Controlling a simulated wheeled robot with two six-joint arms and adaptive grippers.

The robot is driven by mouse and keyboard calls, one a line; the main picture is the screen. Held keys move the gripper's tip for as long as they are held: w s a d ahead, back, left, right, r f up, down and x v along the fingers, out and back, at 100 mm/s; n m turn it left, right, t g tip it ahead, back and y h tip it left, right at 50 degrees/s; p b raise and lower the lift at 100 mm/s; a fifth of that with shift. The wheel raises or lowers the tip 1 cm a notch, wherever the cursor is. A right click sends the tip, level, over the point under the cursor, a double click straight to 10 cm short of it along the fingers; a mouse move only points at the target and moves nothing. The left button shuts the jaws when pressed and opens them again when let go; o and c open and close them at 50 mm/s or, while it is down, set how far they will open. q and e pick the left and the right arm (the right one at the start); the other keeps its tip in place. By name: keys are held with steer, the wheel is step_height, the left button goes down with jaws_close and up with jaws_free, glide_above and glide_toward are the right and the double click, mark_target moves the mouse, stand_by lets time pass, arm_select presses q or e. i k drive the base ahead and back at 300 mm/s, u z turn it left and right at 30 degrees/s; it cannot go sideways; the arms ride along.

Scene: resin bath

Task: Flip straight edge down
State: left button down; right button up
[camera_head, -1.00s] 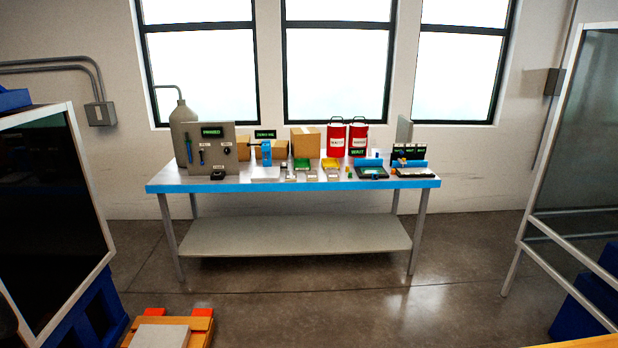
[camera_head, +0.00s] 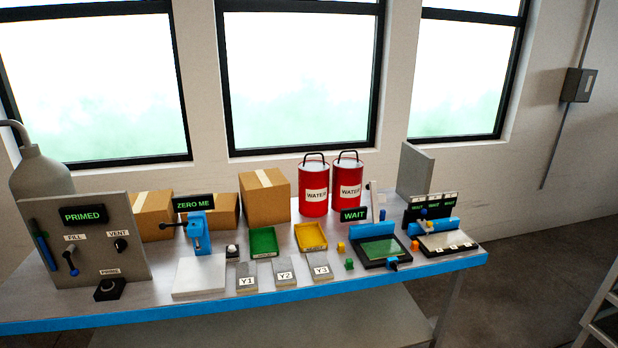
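Neither of my grippers is in view. I cannot tell for certain which part is the straight edge. Another WAIT sign (camera_head: 353,215) stands behind the green-plate tray.
The steel bench (camera_head: 240,308) has a blue front edge. It holds a PRIMED panel (camera_head: 85,216), a blue ZERO ME device (camera_head: 199,234), a white slab (camera_head: 200,276), green (camera_head: 263,242) and yellow (camera_head: 310,237) trays, labelled grey blocks (camera_head: 285,273), boxes and red WATER cans (camera_head: 314,189).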

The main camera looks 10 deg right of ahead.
mark_target(376, 198)
steer(key=i, duration=1.8)
steer(key=z, duration=1.95)
